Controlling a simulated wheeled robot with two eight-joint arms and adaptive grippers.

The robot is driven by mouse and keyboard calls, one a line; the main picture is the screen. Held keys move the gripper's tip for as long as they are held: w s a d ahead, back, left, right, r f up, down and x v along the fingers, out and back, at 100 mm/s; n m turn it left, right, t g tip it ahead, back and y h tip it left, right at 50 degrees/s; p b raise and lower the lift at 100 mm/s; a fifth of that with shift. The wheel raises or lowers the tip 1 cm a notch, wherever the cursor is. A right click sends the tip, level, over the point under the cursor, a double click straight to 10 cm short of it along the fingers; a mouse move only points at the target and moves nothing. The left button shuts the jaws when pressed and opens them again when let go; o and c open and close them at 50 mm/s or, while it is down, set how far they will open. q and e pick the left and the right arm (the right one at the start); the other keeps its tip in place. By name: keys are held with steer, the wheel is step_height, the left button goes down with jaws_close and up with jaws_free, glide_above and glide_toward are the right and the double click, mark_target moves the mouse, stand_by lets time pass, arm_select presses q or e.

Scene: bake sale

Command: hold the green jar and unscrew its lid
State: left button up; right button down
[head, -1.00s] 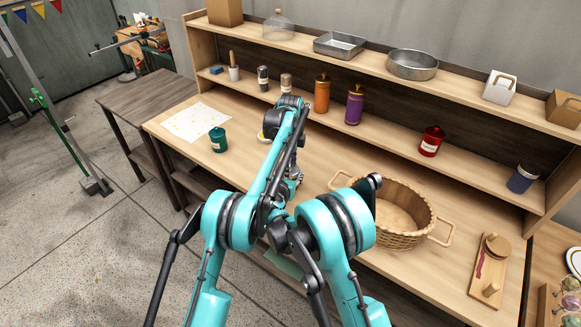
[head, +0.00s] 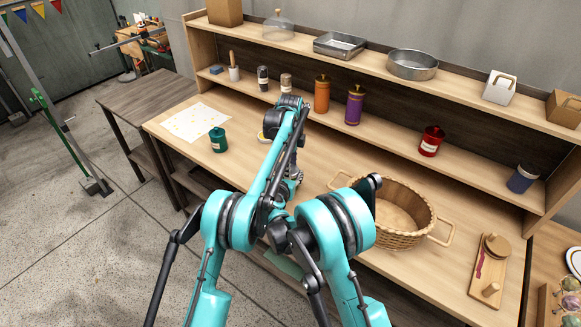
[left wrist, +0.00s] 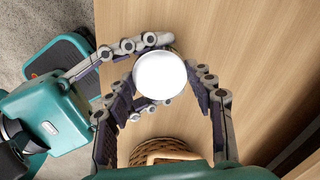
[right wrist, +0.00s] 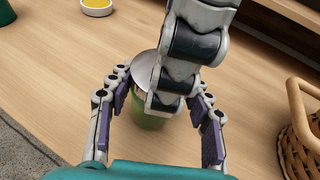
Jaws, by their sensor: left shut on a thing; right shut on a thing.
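The green jar (right wrist: 150,121) stands in the right wrist view, with a pale round lid (right wrist: 144,66) on top. My right gripper (right wrist: 160,103) is shut on the jar, one finger on either side of its body. In the left wrist view the lid (left wrist: 160,74) is a bright white disc seen from above. My left gripper (left wrist: 165,82) is shut around it from above. One left finger crosses in front of lid and jar in the right wrist view, hiding part of both. In the head view my arms hide the jar.
A wicker basket (head: 433,214) stands close to the right of my grippers. A teal jar (head: 218,141) and a white sheet (head: 190,121) lie to the left. A red jar (head: 431,141) and other containers stand along the back under a shelf (head: 455,88).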

arm_select(q)
steer(key=o, duration=1.3)
steer(key=shift+r, duration=2.3)
arm_select(e)
steer(key=c, duration=0.6)
jaws_free()
